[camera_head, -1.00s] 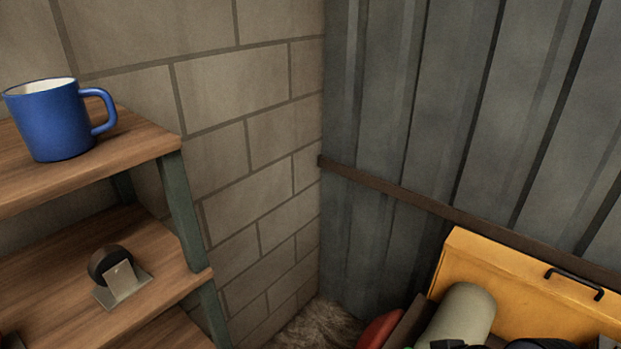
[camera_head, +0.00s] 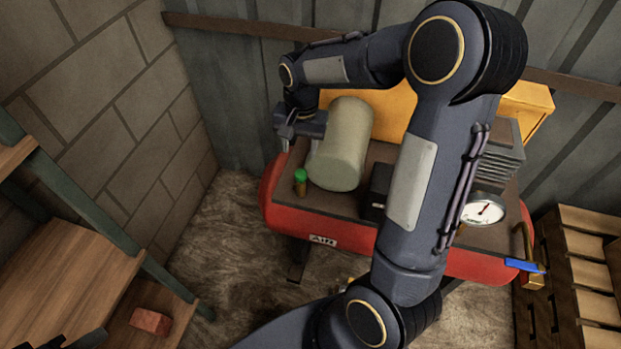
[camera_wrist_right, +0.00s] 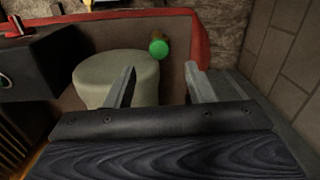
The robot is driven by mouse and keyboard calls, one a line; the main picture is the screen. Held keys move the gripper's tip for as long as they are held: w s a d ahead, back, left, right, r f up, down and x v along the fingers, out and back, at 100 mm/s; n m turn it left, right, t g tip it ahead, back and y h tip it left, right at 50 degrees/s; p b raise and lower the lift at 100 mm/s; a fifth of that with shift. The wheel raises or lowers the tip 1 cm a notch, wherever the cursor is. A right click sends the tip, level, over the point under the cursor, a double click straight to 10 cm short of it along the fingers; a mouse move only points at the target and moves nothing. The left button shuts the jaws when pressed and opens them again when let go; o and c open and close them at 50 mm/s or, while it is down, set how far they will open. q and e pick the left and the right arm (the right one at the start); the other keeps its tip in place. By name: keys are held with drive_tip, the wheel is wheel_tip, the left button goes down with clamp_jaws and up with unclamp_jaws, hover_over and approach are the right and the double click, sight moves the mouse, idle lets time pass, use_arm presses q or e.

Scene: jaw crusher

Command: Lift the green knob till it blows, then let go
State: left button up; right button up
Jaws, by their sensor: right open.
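The green knob (camera_head: 300,175) sits on a short brass stem at the left end of the red air tank (camera_head: 350,245). My right gripper (camera_head: 298,143) hangs just behind and above the knob, beside the pale cylinder, with its jaws apart and empty. In the right wrist view, the green knob (camera_wrist_right: 158,48) shows beyond the gap between the open fingertips (camera_wrist_right: 160,70). The fingers do not touch it in that view. My left gripper cannot be made out.
The pale cylinder (camera_head: 343,145) stands close to the right of the knob. A pressure gauge (camera_head: 483,209) and a blue-handled valve (camera_head: 524,265) are at the tank's right. A wooden shelf (camera_head: 60,275) is at left; wooden crates (camera_head: 585,260) stand at right.

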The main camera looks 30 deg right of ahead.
sight(301, 173)
drive_tip(key=f, duration=0.1)
drive_tip(key=w+f, duration=0.1)
drive_tip(key=f, duration=0.1)
drive_tip(key=shift+w+d+f+m, duration=0.15)
drive_tip(key=shift+d+f+m, duration=0.15)
drive_tip(key=shift+d+m, duration=0.1)
wheel_tip(301, 173, down, 7)
drive_tip(key=shift+f, duration=0.1)
